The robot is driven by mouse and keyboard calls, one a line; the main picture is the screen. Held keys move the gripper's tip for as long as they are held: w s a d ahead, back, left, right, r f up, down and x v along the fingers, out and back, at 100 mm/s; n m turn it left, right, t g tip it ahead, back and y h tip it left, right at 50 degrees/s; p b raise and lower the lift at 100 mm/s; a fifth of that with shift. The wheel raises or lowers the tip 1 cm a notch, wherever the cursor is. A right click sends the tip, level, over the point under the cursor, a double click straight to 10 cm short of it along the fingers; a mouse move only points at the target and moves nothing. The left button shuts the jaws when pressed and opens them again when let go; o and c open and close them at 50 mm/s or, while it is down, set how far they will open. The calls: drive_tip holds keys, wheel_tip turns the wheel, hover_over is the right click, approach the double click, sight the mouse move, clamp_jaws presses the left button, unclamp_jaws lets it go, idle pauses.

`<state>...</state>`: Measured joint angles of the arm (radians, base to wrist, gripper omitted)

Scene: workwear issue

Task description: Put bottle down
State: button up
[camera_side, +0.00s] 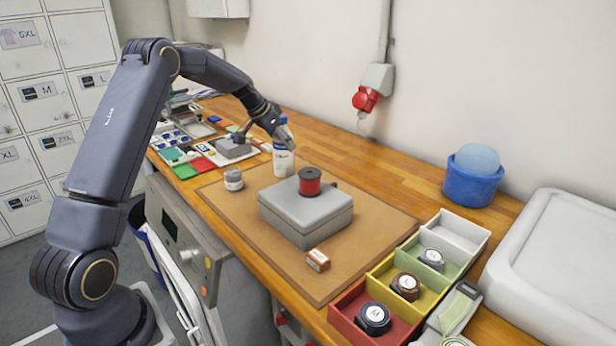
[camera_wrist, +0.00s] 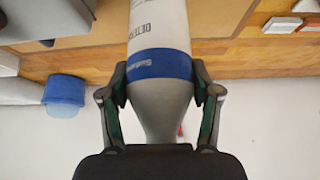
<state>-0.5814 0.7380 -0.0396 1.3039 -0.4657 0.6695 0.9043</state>
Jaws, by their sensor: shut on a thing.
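The bottle (camera_side: 283,161) is white with a dark blue label band and a grey top. It stands upright at the back edge of the brown mat (camera_side: 375,232), left of the grey box. From the side I cannot tell whether its base touches the surface. My gripper (camera_side: 282,137) is around the bottle's upper part. In the wrist view, my gripper (camera_wrist: 160,92) has a finger on each side of the bottle (camera_wrist: 158,35), shut on it at the blue band and grey shoulder.
A grey box (camera_side: 305,215) with a red spool (camera_side: 310,182) on top stands on the mat. A small grey tin (camera_side: 233,179) and a small brown-and-white box (camera_side: 317,260) are also there. Coloured bins (camera_side: 378,335) with tape rolls and a blue tub (camera_side: 470,187) stand right.

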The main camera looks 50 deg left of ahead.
sight(284, 152)
drive_tip(key=shift+w+a+f, duration=0.1)
drive_tip(key=shift+w+f, duration=0.1)
drive_tip(key=shift+f, duration=0.7)
drive_tip(key=shift+w+f, duration=0.15)
drive_tip(key=shift+f, duration=0.75)
drive_tip(key=shift+f, duration=0.1)
drive_tip(key=o, duration=1.6)
drive_tip(key=shift+f, duration=0.1)
drive_tip(key=shift+c, duration=0.2)
